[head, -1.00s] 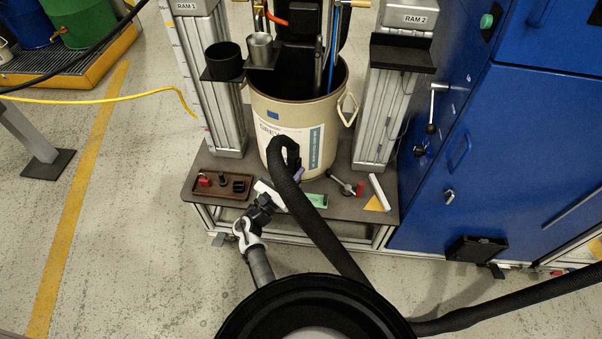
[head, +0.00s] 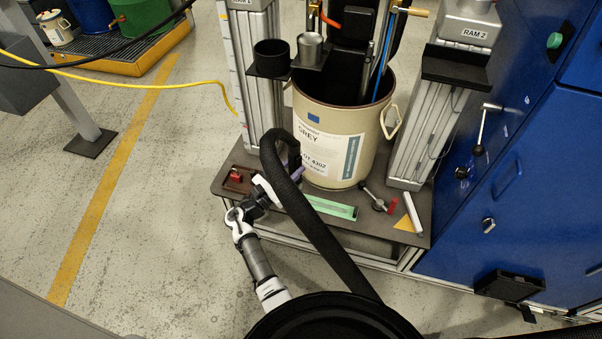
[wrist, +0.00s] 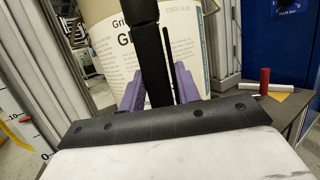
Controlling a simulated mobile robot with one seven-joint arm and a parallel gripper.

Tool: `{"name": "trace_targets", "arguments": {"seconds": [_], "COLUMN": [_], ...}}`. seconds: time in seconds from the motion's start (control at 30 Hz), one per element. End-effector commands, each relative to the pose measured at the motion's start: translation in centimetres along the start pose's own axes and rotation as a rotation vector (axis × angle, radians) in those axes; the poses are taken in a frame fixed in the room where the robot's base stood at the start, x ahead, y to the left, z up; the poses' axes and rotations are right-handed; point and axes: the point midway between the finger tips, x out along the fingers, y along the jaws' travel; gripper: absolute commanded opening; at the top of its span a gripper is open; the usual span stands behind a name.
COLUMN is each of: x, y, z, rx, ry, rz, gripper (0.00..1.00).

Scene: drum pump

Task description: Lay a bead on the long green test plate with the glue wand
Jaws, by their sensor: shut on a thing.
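The long green test plate (head: 332,208) lies on the dark bench shelf at the foot of the drum; its left end is hidden behind the black hose and my arm. My gripper (head: 297,172) is above the shelf, left of the visible part of the plate. In the wrist view its purple fingers (wrist: 158,92) are shut on the black glue wand (wrist: 152,62), which stands about upright between them. The wand's nozzle tip is hidden in both views. The thick black hose (head: 312,215) loops up from the wand and runs down across the plate.
The grey-glue drum (head: 335,135) stands close behind my gripper, between two ram columns. A red-handled tool (head: 378,202), a white tube (head: 412,212) and a yellow triangle (head: 404,223) lie right of the plate. A brown tray (head: 237,180) is at left. A blue cabinet (head: 520,190) bounds the right.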

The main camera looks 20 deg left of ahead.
Motion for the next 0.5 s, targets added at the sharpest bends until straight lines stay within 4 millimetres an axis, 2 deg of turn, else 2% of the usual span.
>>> {"name": "trace_targets", "arguments": {"seconds": [0.07,0.1,0.17,0.43,0.47,0.5], "x": [-0.30,-0.39,-0.51,-0.57,-0.57,-0.56], "y": [0.70,0.90,1.10,1.20,1.20,1.20], "z": [0.17,0.22,0.25,0.34,0.34,0.36], "rx": [0.003,0.003,0.002,0.001,0.001,0.002], "ry": [-0.004,-0.004,-0.004,-0.003,-0.003,-0.003], "rz": [0.000,0.000,0.000,-0.001,-0.001,-0.001], "gripper": [0.00,0.30,0.27,0.27,0.38,0.33]}}
